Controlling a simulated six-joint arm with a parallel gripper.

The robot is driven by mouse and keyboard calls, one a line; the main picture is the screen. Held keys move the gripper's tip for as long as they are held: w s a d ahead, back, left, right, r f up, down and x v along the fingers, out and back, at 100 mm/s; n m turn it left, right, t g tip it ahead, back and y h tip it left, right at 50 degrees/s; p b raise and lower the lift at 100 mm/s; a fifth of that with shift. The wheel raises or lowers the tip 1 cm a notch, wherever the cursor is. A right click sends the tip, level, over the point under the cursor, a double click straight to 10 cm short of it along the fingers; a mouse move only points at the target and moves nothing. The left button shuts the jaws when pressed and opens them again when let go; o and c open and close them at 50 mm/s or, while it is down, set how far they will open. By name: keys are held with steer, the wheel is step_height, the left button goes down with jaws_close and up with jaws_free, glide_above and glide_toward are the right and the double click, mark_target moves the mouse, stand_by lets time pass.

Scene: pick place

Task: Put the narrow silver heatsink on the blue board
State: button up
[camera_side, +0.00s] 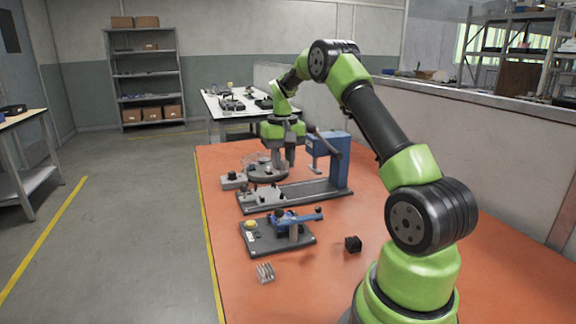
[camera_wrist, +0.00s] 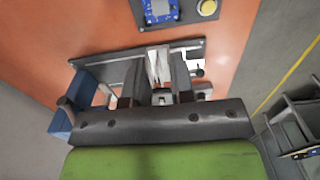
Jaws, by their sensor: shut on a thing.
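My gripper (camera_wrist: 158,78) is shut on a narrow silver heatsink (camera_wrist: 157,63), whose pale fins show between the two dark fingers in the wrist view. In the side view my gripper (camera_side: 278,160) is above the far part of the orange table, behind the dark fixture base (camera_side: 268,240); the held heatsink is too small to make out there. The blue board (camera_wrist: 160,10) shows at the top edge of the wrist view, apart from the heatsink. In the side view a blue clamp arm (camera_side: 300,216) crosses over the base and the board is hard to separate from it.
A silver finned heatsink (camera_side: 265,272) and a black one (camera_side: 353,244) lie at the front of the table. A blue press (camera_side: 328,162) stands on a long dark base close to my gripper. A yellow button (camera_side: 250,225) sits on the fixture base.

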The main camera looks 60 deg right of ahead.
steer(key=shift+d+f, duration=0.1)
steer(key=shift+f, duration=5.9)
steer(key=shift+f, duration=0.8)
steer(key=o, duration=0.9)
steer(key=c, duration=0.4)
steer(key=shift+r, duration=3.5)
steer(key=shift+r, duration=0.1)
